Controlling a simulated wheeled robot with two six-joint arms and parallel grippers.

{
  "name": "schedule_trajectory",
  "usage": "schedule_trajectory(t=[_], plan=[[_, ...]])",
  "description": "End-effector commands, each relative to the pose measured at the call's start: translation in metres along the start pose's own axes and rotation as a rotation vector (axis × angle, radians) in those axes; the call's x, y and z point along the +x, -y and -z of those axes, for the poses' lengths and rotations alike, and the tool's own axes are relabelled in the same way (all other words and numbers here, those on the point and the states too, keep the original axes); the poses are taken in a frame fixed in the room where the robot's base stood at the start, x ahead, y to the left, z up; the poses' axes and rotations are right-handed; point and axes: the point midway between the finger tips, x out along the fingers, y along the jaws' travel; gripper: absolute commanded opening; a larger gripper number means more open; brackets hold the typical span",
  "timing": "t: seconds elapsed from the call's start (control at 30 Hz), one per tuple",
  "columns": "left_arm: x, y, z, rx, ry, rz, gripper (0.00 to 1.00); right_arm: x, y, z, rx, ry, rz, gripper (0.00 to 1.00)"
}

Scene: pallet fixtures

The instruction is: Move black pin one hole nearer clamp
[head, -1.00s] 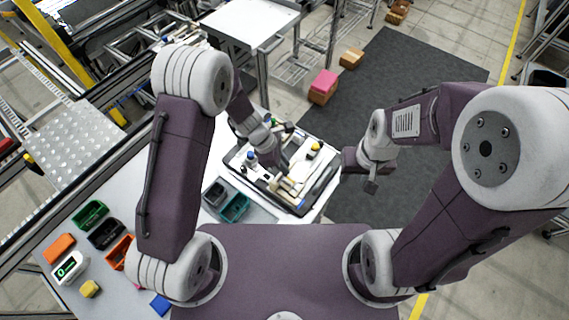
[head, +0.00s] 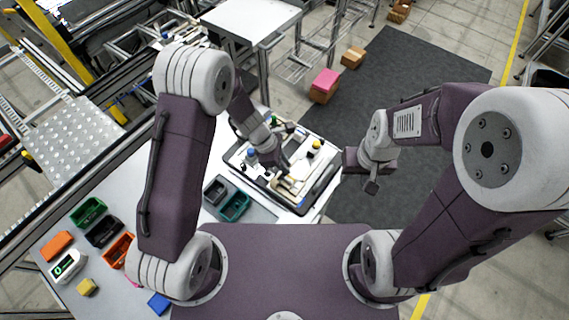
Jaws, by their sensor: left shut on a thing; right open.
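The pallet fixture (head: 327,184), a light plate with a dark rim, lies on the table in front of me. It carries pale blocks (head: 287,188), a blue-topped part (head: 251,154) and a yellow-topped part (head: 316,144). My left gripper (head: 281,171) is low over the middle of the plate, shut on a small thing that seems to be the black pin. The pin itself is hidden by the fingers, and the holes and clamp are too small to tell apart. My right gripper (head: 371,187) is open and empty, to the right of the fixture and clear of it.
A grey bin (head: 214,191) and a teal bin (head: 234,207) stand close to the fixture's left side. Green (head: 89,212), black and orange bins and a digital display (head: 68,266) are at the table's left. Open floor mat lies beyond the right arm.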

Motion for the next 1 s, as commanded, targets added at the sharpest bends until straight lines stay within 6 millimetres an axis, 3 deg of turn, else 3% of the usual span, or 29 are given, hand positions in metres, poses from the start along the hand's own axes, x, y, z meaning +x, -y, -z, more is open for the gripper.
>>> schedule_trajectory(t=[0.13,0.17,0.2,0.27,0.77,0.87,1.0], plan=[[0.004,0.000,0.002,0.000,0.000,0.000,0.00,0.004,0.000,0.000,0.000,0.000,0.000,0.42],[0.004,0.000,0.002,0.000,0.000,0.000,0.17,0.004,0.000,0.000,0.000,0.000,0.000,0.42],[0.003,0.000,0.001,0.000,0.000,0.000,0.28,0.003,0.000,0.000,0.000,0.000,0.000,0.42],[0.003,0.000,0.001,0.000,0.000,0.000,0.40,0.003,0.000,0.000,0.000,0.000,0.000,0.42],[0.004,0.003,0.002,-0.001,0.000,0.008,0.40,0.003,0.000,0.000,0.000,0.000,0.000,0.42],[-0.006,0.002,0.001,0.000,0.001,0.006,0.40,0.001,0.000,0.000,0.000,0.000,0.000,0.42],[-0.038,-0.001,0.001,0.001,0.001,-0.002,0.40,-0.005,0.000,0.001,0.000,0.000,0.000,0.42]])
